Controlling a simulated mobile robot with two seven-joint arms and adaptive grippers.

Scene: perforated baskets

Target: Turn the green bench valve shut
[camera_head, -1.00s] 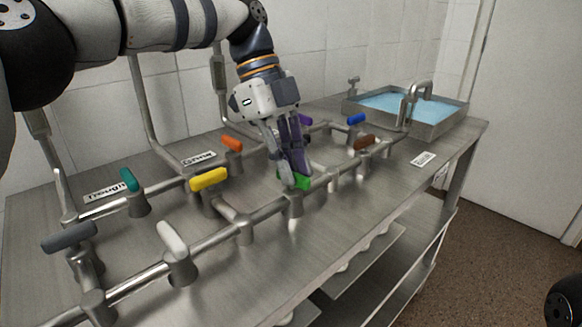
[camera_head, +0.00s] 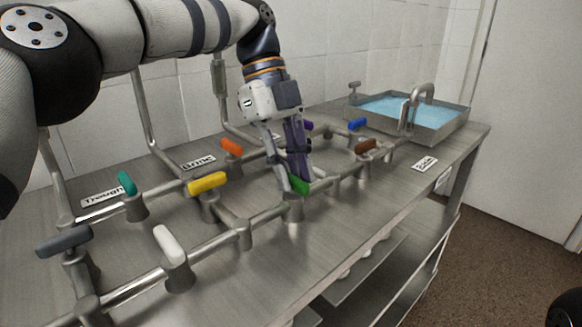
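The green valve handle (camera_head: 299,185) sits on a grey metal valve body (camera_head: 295,206) in the front pipe line, near the middle of the bench. My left gripper (camera_head: 295,181) reaches down to it from above, one finger on each side, and looks shut on the handle. The fingers hide part of it. The handle slants across the pipe, its near end towards the lower right. My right gripper is out of view.
Other handles stand close by: yellow (camera_head: 207,183), orange (camera_head: 231,147), brown (camera_head: 366,145), blue (camera_head: 357,125), white (camera_head: 170,244), teal (camera_head: 127,182) and grey (camera_head: 65,240). A purple one is partly hidden behind my gripper. A water-filled sink (camera_head: 450,124) is at the far right.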

